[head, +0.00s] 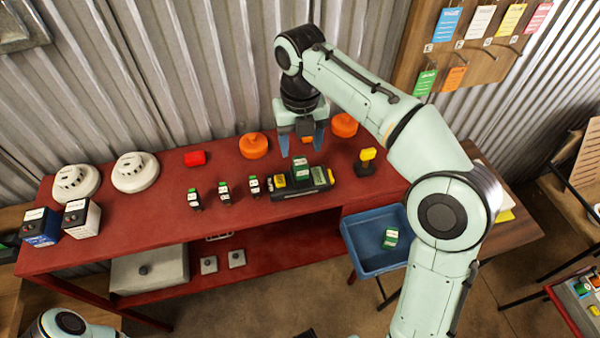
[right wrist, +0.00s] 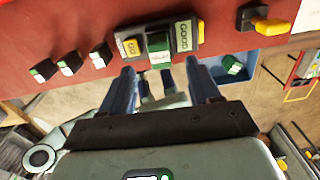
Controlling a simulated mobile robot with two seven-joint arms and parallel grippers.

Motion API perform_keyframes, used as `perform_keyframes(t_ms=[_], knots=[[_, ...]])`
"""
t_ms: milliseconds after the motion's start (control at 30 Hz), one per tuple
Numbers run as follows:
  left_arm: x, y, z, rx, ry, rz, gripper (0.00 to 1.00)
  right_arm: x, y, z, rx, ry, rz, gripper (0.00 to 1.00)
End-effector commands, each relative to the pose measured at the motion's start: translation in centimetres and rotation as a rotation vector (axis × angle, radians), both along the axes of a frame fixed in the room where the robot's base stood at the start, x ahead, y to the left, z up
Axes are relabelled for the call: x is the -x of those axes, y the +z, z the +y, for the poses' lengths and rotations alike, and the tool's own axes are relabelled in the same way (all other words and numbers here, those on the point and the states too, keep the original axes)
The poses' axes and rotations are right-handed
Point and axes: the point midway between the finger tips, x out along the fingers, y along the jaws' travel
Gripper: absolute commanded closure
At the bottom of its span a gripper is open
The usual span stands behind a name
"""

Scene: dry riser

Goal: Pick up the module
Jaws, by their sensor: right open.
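A green and white module (head: 301,170) stands in the dark base (head: 290,191) on the red table. It also shows in the right wrist view (right wrist: 159,50), just beyond and between my fingertips. My right gripper (head: 303,140) points down above and behind the module, open and empty; its two blue fingers also show in the right wrist view (right wrist: 159,75). Several small black, white and green modules stand left of the base, including one at its near left (head: 224,193). Another green and white module (head: 390,237) lies in the blue bin (head: 360,262). My left gripper is out of view.
Orange round parts (head: 253,146) stand behind the base. A yellow-topped black piece (head: 366,160) stands to its right. White round detectors (head: 135,171) and two boxes (head: 81,216) are at the left. A corrugated wall rises behind.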

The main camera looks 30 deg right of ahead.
Motion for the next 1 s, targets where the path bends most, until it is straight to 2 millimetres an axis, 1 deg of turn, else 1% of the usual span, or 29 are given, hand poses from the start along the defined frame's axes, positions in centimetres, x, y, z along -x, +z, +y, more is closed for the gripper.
perform_keyframes(t_ms=[33, 267, 400, 533, 633, 833, 867, 900, 967, 1000], knots=[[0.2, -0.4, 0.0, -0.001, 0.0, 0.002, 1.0, 0.1, -0.8, 0.0, 0.001, -0.001, 0.001, 0.38], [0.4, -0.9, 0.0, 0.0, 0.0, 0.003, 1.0, 0.1, -2.3, 0.0, 0.0, -0.002, 0.0, 0.38], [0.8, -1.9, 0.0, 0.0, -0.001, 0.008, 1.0, 0.5, -4.6, 0.1, 0.001, -0.002, 0.001, 0.38], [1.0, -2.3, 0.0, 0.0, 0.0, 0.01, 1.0, 0.5, -6.1, 0.1, 0.0, -0.002, 0.0, 0.38], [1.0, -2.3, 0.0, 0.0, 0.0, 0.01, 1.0, 0.5, -6.6, 0.1, -0.001, -0.002, -0.001, 0.38], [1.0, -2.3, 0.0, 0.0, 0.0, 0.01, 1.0, 0.4, -6.6, 0.1, -0.001, -0.002, -0.002, 0.38], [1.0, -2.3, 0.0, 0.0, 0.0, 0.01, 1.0, 0.4, -6.6, 0.1, -0.001, -0.002, -0.002, 0.45], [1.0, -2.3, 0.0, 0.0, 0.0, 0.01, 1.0, 0.5, -6.6, 0.1, -0.001, -0.002, -0.002, 0.58], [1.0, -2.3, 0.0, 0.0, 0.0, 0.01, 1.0, 0.5, -6.6, 0.1, -0.001, -0.002, -0.002, 0.77], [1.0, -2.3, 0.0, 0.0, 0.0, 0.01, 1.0, 0.5, -6.6, 0.1, -0.001, -0.002, -0.002, 0.9]])
